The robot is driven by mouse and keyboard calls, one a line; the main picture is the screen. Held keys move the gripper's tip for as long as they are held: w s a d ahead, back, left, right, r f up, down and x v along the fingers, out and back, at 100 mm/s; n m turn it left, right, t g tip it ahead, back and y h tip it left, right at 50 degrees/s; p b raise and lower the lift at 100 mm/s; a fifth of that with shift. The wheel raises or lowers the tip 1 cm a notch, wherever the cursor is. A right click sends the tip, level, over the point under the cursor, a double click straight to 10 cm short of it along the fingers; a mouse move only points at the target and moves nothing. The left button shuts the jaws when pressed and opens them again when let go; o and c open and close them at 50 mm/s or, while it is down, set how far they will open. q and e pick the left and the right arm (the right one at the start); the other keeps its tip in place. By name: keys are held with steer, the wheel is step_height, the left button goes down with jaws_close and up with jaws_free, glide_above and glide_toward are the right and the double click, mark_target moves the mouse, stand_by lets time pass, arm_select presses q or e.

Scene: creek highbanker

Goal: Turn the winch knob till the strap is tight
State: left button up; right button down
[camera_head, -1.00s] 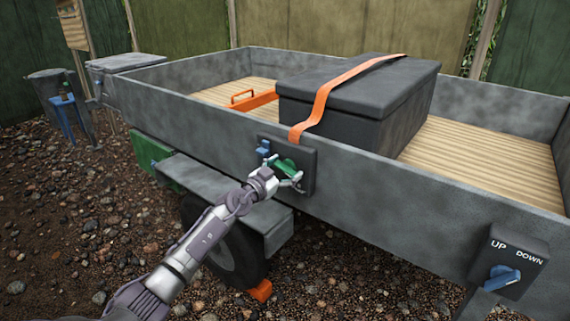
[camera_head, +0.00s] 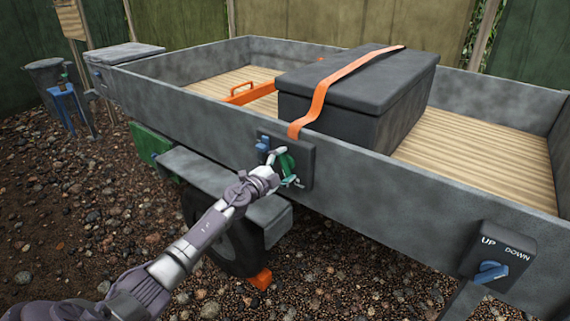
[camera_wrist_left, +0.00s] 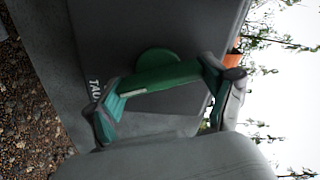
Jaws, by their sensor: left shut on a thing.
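The green winch knob (camera_head: 287,163) sits on a dark plate (camera_head: 304,150) on the trailer's near side wall. My left gripper (camera_head: 285,167) is shut on the knob, with one finger at each side of its bar. The left wrist view shows the green knob (camera_wrist_left: 160,77) between both fingertips, and partly hidden lettering "TAU" on the plate. The orange strap (camera_head: 327,90) runs from the plate up over a dark box (camera_head: 375,95). It lies on the lid and slants down to the wall with a slight bend. My right gripper is not in view.
A blue part (camera_head: 263,147) sits left of the knob on the plate. An UP/DOWN box (camera_head: 497,256) with a blue knob is at the right. An orange frame (camera_head: 250,94) lies in the trailer bed. A fender (camera_head: 210,182) and wheel are below the wall.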

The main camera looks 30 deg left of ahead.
arm_select(q)
steer(key=shift+f+m, duration=0.1)
steer(key=shift+m, duration=0.9)
steer(key=m, duration=0.2)
steer(key=shift+f+m, duration=0.1)
steer(key=shift+m, duration=0.2)
steer(key=m, duration=0.2)
steer(key=shift+f+m+b, duration=0.1)
steer(key=shift+m+b, duration=0.3)
steer(key=shift+m, duration=0.5)
steer(key=m+b, duration=0.1)
steer(key=m, duration=0.4)
steer(key=shift+f, duration=0.15)
steer(key=m+b, duration=0.1)
steer(key=m, duration=0.5)
steer(key=shift+a+m, duration=0.15)
steer(key=shift+m, duration=0.25)
steer(key=m, duration=0.6)
steer(key=shift+a+b, duration=0.1)
steer(key=shift+b, duration=0.3)
steer(key=m, duration=0.6)
steer(key=shift+a+p, duration=0.15)
steer(key=shift+p, duration=0.15)
steer(key=shift+m, duration=1.3)
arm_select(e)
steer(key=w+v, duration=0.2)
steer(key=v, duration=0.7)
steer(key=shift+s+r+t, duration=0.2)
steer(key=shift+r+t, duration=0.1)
